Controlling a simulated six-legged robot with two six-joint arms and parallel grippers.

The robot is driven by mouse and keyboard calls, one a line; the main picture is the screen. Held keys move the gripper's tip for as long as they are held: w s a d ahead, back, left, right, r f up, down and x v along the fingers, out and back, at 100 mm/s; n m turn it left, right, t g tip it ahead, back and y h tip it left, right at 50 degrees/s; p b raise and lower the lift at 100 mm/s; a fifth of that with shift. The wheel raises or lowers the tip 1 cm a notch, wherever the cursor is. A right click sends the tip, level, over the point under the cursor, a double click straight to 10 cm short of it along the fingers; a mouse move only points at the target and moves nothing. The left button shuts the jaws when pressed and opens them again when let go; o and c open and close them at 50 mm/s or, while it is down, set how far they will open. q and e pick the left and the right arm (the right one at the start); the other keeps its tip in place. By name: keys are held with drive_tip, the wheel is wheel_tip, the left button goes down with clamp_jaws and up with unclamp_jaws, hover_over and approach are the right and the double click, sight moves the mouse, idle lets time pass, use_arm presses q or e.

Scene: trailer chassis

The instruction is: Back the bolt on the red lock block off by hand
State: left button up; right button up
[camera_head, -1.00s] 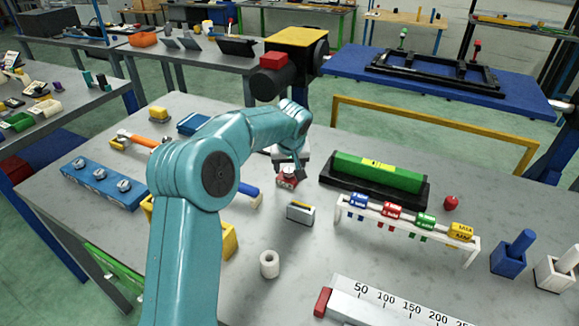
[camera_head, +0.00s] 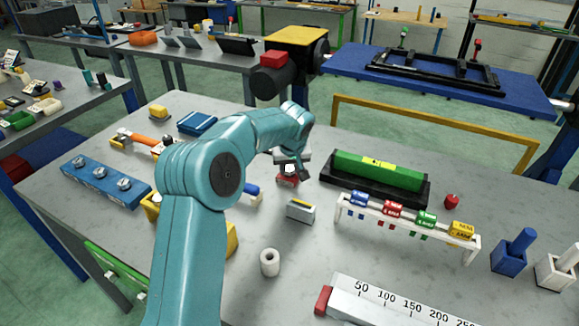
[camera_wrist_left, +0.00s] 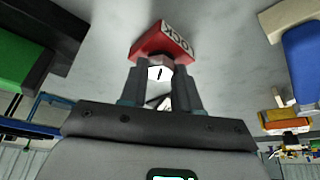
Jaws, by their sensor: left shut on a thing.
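The red lock block (camera_head: 287,180) sits on the grey bench below my left gripper (camera_head: 291,165). In the left wrist view the red lock block (camera_wrist_left: 163,42) carries the word LOCK, and a bolt (camera_wrist_left: 160,72) with a pale head and a dark mark stands out from it. My left gripper (camera_wrist_left: 160,88) has its two dark fingers either side of the bolt head and is shut on it. In the head view my left arm and gripper hide much of the bolt. My right gripper is not in view.
A green bar in a black tray (camera_head: 421,196) lies right of the block. A small grey box (camera_head: 300,212) and a white roll (camera_head: 269,262) stand nearer. A rack of coloured tags (camera_head: 405,219) is farther right. A blue strip with knobs (camera_head: 105,185) lies left.

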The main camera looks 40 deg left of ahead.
use_arm(q)
drive_tip(key=shift+w+d+n+g+y+b, duration=0.1)
drive_tip(key=shift+n+g+y+b, duration=0.25)
drive_tip(key=shift+n, duration=0.65)
drive_tip(key=shift+n+g, duration=0.25)
drive_tip(key=shift+n, duration=0.55)
drive_tip(key=shift+w+r+n+g+p, duration=0.15)
drive_tip(key=shift+n+g+p, duration=0.35)
drive_tip(key=shift+n, duration=0.7)
drive_tip(key=shift+n+g+y+p, duration=0.25)
drive_tip(key=shift+n+g+p, duration=0.4)
drive_tip(key=shift+n, duration=0.65)
drive_tip(key=shift+f, duration=0.2)
drive_tip(key=shift+d, duration=0.1)
drive_tip(key=o, duration=1.1)
drive_tip(key=shift+w, duration=0.1)
drive_tip(key=shift+c, duration=0.2)
drive_tip(key=v, duration=0.7)
drive_tip(key=shift+r+p, duration=0.25)
drive_tip(key=shift+p, duration=0.1)
drive_tip(key=shift+o, duration=0.2)
